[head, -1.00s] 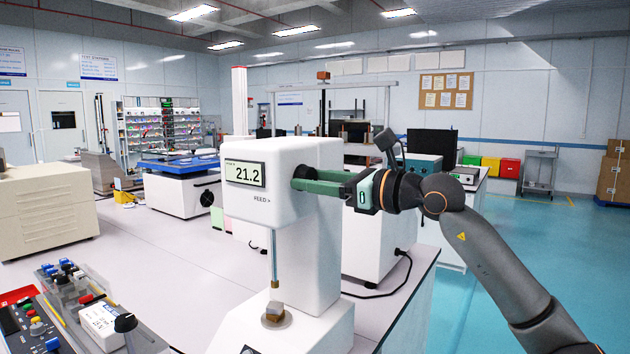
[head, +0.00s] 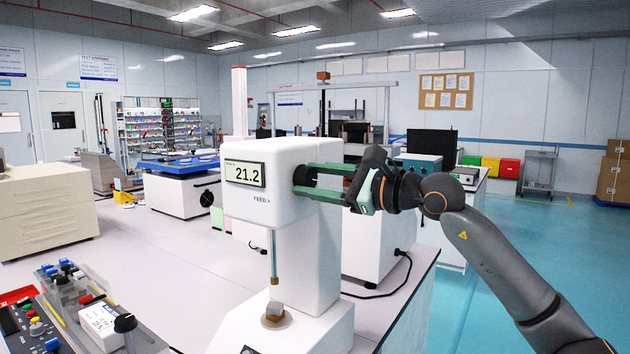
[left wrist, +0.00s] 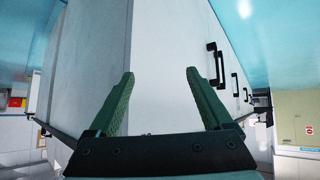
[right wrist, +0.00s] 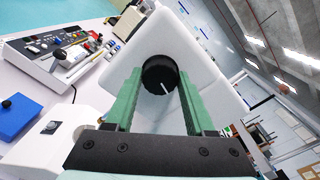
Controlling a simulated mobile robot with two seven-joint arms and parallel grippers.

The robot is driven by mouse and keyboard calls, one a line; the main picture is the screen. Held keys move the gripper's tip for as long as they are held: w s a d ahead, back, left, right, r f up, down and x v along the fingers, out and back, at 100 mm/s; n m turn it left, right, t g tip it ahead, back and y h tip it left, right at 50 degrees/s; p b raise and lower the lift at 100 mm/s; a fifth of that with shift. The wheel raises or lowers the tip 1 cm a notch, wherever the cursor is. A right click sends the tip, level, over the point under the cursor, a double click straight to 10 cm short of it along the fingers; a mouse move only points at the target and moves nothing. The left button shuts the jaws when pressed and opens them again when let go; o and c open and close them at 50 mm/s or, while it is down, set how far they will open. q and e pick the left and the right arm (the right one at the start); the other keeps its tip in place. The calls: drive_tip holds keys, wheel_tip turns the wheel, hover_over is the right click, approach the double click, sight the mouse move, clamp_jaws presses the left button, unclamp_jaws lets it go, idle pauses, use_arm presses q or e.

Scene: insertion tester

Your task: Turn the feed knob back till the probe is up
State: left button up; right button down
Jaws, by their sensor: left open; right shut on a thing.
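The white tester (head: 300,150) stands on the bench, its display (head: 245,173) reading 21.2. The black feed knob (right wrist: 160,75) sits on its side and bears a white line. My right gripper (head: 305,179) is shut on the knob, one green finger on each side; its fingers also show in the right wrist view (right wrist: 159,80). The thin probe (head: 274,256) hangs from the tester head, its tip a little above a small metal block (head: 275,308). My left gripper (left wrist: 161,74) is open and empty, and shows only in the left wrist view.
A control box (head: 45,325) with knobs and buttons lies on the bench at front left. A beige cabinet (head: 45,210) stands at the left. A black cable (head: 385,293) runs on the bench right of the tester. My left fingers face a pale cabinet with dark handles (left wrist: 220,65).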

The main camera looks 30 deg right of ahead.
drive_tip(key=shift+n, duration=1.3)
idle(0.4)
drive_tip(key=shift+c, duration=1.3)
unclamp_jaws()
